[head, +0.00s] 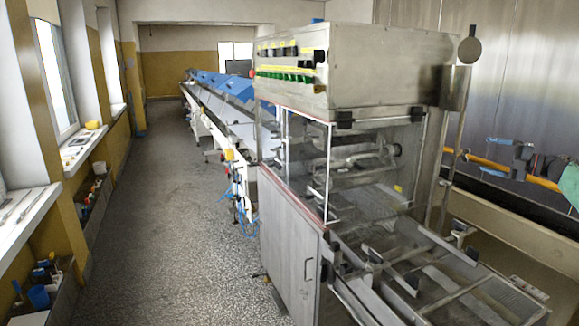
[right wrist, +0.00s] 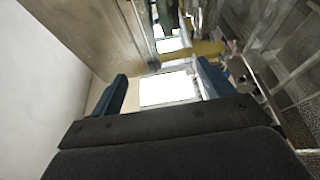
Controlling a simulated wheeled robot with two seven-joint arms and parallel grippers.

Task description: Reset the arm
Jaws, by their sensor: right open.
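My right gripper (right wrist: 162,84) shows in the right wrist view, with its two dark blue fingers spread wide apart. Nothing lies between the fingers; a bright window (right wrist: 169,89) shows behind the gap. I cannot make out the right gripper clearly in the head view. My left gripper is not in view. The enrober machine (head: 345,70) stands at the right of the middle in the head view, a steel box with switches. Its open mesh frame (head: 440,285) reaches toward the lower right.
A long conveyor line (head: 225,110) with blue covers runs back behind the enrober. The speckled floor (head: 175,220) to its left is clear. Window sills (head: 25,215) with small items line the left wall. An orange hose (head: 490,163) runs along the right side.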

